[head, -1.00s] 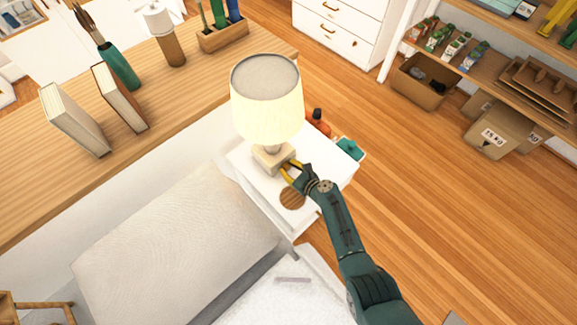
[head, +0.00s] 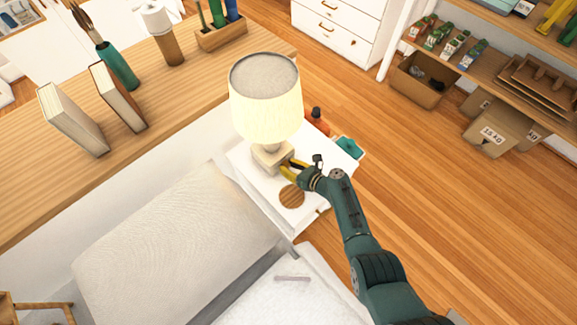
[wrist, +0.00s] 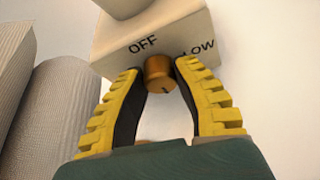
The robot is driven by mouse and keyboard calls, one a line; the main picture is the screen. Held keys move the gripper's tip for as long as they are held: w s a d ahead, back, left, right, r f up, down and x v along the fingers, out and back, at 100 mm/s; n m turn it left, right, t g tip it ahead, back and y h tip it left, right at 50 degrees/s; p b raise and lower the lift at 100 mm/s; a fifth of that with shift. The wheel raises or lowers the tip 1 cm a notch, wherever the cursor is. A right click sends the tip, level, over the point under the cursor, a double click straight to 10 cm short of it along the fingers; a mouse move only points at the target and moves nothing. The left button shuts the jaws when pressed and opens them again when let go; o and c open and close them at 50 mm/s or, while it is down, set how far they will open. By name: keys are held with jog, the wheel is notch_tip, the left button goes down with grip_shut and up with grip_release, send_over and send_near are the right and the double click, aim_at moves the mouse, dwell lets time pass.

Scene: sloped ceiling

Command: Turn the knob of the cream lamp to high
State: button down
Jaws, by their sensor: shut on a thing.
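The cream lamp (head: 266,100) stands on the white bedside table (head: 323,195), with its shade lit. Its square base (head: 268,157) also shows in the wrist view (wrist: 120,45), marked OFF and LOW; no HIGH label is visible. The small brass knob (wrist: 157,70) sticks out from that face below the labels. A dark mark on the knob points downward in the wrist view. My gripper (wrist: 158,74) is shut on the knob, with one yellow-and-black finger on each side. In the head view my gripper (head: 290,167) is at the base's right side and hides the knob.
A round wooden disc (head: 291,196) lies on the table just below my gripper. A red-brown bottle (head: 317,122) and a teal item (head: 348,147) are near the table's far edge. The bed pillow (head: 180,240) is at left. Open floor (head: 450,220) lies right.

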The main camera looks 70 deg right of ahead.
jog(key=shift+r, duration=0.1)
jog(key=c, duration=1)
grip_release()
jog(key=shift+w+d, duration=0.1)
jog(key=v, duration=1.2)
